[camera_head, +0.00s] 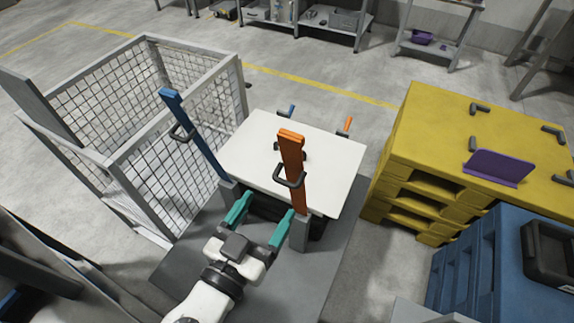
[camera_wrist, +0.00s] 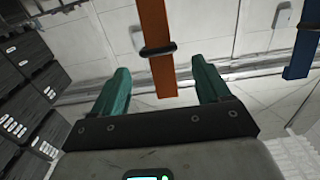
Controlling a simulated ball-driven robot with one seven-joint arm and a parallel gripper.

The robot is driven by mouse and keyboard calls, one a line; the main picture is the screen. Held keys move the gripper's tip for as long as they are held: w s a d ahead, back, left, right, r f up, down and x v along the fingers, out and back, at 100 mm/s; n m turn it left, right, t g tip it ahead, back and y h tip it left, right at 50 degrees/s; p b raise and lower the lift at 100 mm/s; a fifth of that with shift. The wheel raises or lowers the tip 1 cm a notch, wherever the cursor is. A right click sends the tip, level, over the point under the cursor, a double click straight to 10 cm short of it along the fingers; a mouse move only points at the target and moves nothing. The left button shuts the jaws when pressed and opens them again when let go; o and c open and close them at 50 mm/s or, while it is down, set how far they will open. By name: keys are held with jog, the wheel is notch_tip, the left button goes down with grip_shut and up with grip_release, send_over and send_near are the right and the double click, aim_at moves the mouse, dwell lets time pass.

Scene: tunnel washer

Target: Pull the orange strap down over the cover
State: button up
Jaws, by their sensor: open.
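The orange strap (camera_head: 294,165) stands upright at the near right edge of the white cover (camera_head: 252,160), with a dark handle (camera_head: 288,179) partway up it. It is not lying across the cover. My gripper (camera_head: 262,210) has two teal fingers spread apart, with nothing between them, below and left of the strap in the head view. In the wrist view the orange strap (camera_wrist: 155,25) and its dark loop (camera_wrist: 157,51) line up with the gap between the fingers (camera_wrist: 160,80). I cannot tell how far beyond the fingertips it is.
A blue strap (camera_head: 196,135) stands tilted at the cover's left. A wire mesh cage (camera_head: 85,105) is close on the left. Yellow stacked pallets (camera_head: 400,150) and a blue crate (camera_head: 470,265) stand to the right. A small orange piece (camera_head: 347,125) sticks up behind the cover.

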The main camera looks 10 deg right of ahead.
aim_at(288, 174)
jog(key=p+x, duration=0.2)
jog(key=x, duration=0.7)
jog(key=shift+w+d+p, duration=0.15)
jog(key=shift+d+p, duration=0.1)
jog(key=shift+p, duration=0.05)
jog(key=shift+c, duration=0.4)
jog(key=shift+a, duration=0.1)
jog(key=c, duration=1.2)
jog(key=shift+w+r, duration=0.1)
